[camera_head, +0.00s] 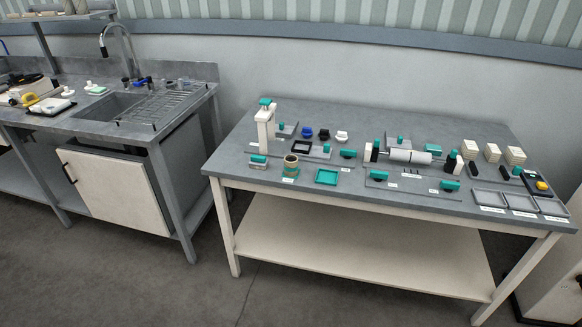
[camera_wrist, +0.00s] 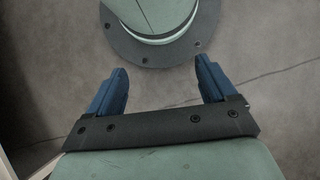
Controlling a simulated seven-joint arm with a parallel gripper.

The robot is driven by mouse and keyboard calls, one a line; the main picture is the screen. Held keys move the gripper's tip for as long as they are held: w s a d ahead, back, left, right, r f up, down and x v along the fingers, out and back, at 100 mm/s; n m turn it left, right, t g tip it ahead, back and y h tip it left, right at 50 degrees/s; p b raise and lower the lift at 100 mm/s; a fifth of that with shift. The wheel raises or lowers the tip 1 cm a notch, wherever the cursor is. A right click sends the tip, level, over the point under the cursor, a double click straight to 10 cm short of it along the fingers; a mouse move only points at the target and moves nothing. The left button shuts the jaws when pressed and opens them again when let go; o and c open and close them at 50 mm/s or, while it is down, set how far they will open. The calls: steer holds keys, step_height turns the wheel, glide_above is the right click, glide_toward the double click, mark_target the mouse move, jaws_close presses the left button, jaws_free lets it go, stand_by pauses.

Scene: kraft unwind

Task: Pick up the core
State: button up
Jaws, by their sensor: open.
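A short brown hollow cylinder (camera_head: 291,160), which looks like the core, stands upright at the front left of the grey table (camera_head: 232,160). A white roll (camera_head: 400,155) lies sideways in a fixture at the table's middle. My gripper (camera_wrist: 162,64) shows only in the wrist view. Its two blue fingers are spread with nothing between them. It is over bare floor, away from the table, and the core is not in the wrist view.
Grey trays (camera_head: 489,198) and beige stacks (camera_head: 492,152) are at the right. A sink counter (camera_head: 125,105) stands left, across a gap.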

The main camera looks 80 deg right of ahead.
steer(key=w+d+r+m+t, duration=0.2)
steer(key=w+d+r, duration=0.2)
steer(key=d, duration=0.5)
steer(key=w+d+r+m+t, duration=0.15)
steer(key=w+d+r, duration=0.25)
steer(key=d, duration=0.4)
steer(key=w+d+r+m+t, duration=0.2)
steer(key=w+d+r+m, duration=0.15)
steer(key=d, duration=0.55)
steer(key=m+h, duration=0.5)
steer(key=m, duration=0.8)
glide_toward(291, 161)
steer(key=shift+g, duration=0.25)
steer(key=shift+w+x, duration=0.15)
steer(key=shift+x, duration=3.05)
steer(key=shift+w+x, duration=0.15)
steer(key=shift+x, duration=3)
steer(key=shift+d, duration=0.1)
